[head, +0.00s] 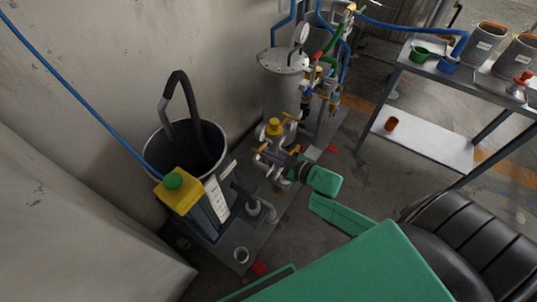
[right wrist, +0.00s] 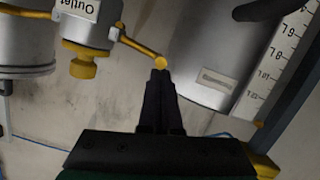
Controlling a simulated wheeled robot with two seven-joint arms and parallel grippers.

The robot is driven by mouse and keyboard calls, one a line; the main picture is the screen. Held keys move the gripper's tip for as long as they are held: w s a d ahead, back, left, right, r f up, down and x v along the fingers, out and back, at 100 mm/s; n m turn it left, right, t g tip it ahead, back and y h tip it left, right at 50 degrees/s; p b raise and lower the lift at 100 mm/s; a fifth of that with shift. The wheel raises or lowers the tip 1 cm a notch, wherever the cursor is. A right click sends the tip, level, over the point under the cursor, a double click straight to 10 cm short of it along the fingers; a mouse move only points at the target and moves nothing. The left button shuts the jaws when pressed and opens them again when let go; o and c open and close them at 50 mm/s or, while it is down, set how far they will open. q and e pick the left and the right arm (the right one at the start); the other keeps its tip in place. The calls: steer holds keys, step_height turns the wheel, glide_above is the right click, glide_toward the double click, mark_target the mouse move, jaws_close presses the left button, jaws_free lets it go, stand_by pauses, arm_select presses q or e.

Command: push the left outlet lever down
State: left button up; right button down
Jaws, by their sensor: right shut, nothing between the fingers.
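A yellow outlet lever (right wrist: 138,45) with a round knob sticks out from a grey fitting marked "Outlet" (right wrist: 80,24) in the right wrist view. That label appears upside down. My right gripper (right wrist: 160,74) is shut and empty, with its fingertips right at the lever's knob; I cannot tell whether they touch. In the head view my right gripper (head: 276,160) reaches in from the right to the valve group, by a yellow lever (head: 261,148) there. A yellow cap (head: 273,127) stands just behind it. My left gripper is not in view.
A metal tank (head: 284,82) with a gauge is behind. A table (head: 423,66) with pots stands at the right.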

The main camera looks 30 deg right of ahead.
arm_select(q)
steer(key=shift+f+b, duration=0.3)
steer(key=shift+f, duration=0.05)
arm_select(e)
steer(key=shift+s+a+f+n, duration=0.1)
steer(key=shift+a+f+n, duration=0.05)
steer(key=shift+f+n, duration=0.3)
arm_select(q)
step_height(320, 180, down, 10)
steer(key=b, duration=1)
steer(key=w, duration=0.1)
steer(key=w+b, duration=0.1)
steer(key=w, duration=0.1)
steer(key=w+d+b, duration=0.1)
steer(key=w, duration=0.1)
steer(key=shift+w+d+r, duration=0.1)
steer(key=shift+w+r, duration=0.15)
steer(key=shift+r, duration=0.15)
arm_select(e)
step_height(320, 180, down, 8)
steer(key=d+n+t+h, duration=0.1)
steer(key=n+t+h, duration=0.1)
steer(key=n, duration=0.7)
steer(key=shift+w+d+t, duration=0.25)
steer(key=shift+w+t, duration=0.15)
steer(key=shift+w, duration=0.05)
